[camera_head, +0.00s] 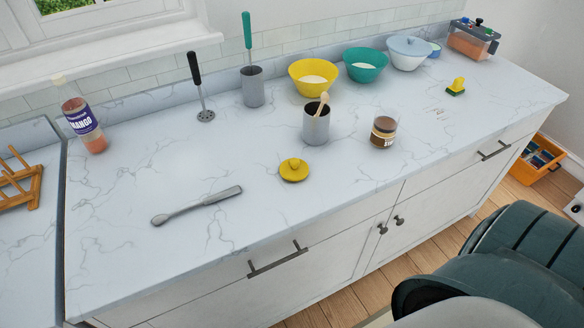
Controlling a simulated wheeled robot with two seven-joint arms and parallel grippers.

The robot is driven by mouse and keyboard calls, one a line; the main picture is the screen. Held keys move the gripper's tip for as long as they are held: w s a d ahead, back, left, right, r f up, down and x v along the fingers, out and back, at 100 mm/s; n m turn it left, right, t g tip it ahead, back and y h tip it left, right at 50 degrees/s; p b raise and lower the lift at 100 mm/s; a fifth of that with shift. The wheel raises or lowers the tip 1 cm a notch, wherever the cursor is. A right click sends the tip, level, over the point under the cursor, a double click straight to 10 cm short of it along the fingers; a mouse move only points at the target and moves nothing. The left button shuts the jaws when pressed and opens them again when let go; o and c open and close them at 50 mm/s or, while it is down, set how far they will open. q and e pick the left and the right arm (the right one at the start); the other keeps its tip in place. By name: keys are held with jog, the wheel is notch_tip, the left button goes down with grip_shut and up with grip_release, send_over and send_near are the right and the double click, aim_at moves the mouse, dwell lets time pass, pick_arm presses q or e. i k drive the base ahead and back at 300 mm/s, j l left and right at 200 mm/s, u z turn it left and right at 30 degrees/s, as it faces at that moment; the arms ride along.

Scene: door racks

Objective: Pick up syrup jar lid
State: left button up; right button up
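A round yellow lid (294,169) with a small knob lies flat on the marble counter near its front edge, and I take it for the syrup jar lid. Behind it and a little to the right stands an open grey jar (316,126) with a wooden dipper (322,104) leaning in it. The lid is apart from the jar, with bare counter around it. Neither of my grippers shows in the head view.
Yellow (313,78) and teal (364,65) bowls stand behind. A mango bottle (82,119) stands far left. Dark rounded shapes (500,260), unclear to me, fill the lower right.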

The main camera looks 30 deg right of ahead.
aim_at(294, 169)
jog(key=l, duration=0.8)
jog(key=k+l+u, duration=0.1)
jog(key=l, duration=0.7)
jog(key=k+l, duration=0.15)
jog(key=l, duration=0.65)
jog(key=i+u, duration=0.05)
